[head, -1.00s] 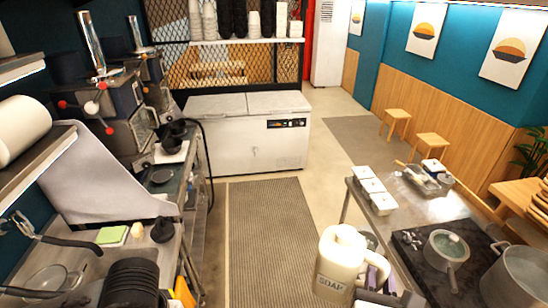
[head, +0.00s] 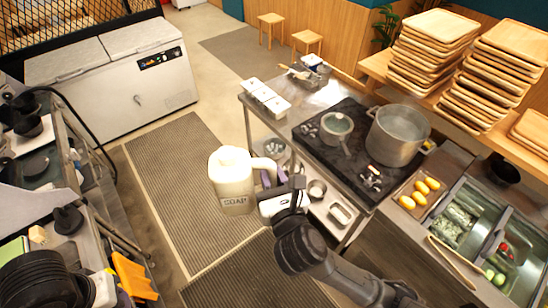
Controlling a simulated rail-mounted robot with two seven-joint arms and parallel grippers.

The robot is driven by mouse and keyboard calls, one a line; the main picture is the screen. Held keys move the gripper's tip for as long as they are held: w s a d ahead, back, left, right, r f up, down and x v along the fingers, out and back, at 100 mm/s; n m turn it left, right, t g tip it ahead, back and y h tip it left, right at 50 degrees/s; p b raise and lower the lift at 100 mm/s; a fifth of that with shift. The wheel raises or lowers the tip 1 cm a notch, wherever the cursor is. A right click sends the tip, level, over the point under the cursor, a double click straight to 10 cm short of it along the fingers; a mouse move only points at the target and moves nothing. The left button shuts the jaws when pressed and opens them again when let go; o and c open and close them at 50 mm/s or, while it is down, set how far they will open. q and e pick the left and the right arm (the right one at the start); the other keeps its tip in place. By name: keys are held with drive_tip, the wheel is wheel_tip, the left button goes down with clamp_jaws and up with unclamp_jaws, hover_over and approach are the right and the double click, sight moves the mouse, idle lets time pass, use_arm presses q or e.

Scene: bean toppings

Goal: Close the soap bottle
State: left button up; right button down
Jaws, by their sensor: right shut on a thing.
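The soap bottle (head: 232,185) is a cream-white jug marked SOAP with a side handle. It is held up over the floor mat in the middle of the head view, roughly upright. My right gripper (head: 272,178) is at its handle side, shut on the bottle, with purple fingers partly hidden by the handle. The bottle's top is pale and rounded; I cannot tell whether its mouth is open or capped, and no separate cap can be made out.
A steel counter at the right holds a black stove (head: 320,152), a small pan (head: 337,126), a large pot (head: 399,132) and food trays. At the left are black bowls (head: 40,283) and an orange item (head: 133,275). Striped mats (head: 180,165) cover the clear aisle.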

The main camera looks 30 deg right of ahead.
drive_tip(key=a+f+n+g+y, duration=0.1)
drive_tip(key=a+f+n+y, duration=0.5)
drive_tip(key=a+f+y, duration=0.4)
drive_tip(key=shift+a+f+n, duration=0.4)
drive_tip(key=shift+a+f, duration=0.1)
drive_tip(key=shift+a, duration=0.75)
drive_tip(key=shift+f, duration=0.1)
use_arm(q)
drive_tip(key=w+d+r+n, duration=0.1)
drive_tip(key=w+d+r, duration=0.2)
drive_tip(key=d+r, duration=0.2)
drive_tip(key=w+d+r+n, duration=0.1)
drive_tip(key=w+d+r, duration=0.2)
drive_tip(key=d, duration=0.9)
drive_tip(key=shift+w+r, duration=0.15)
drive_tip(key=shift+r, duration=0.9)
drive_tip(key=shift+n, duration=0.3)
drive_tip(key=shift+f, duration=0.2)
drive_tip(key=shift+f, duration=1.85)
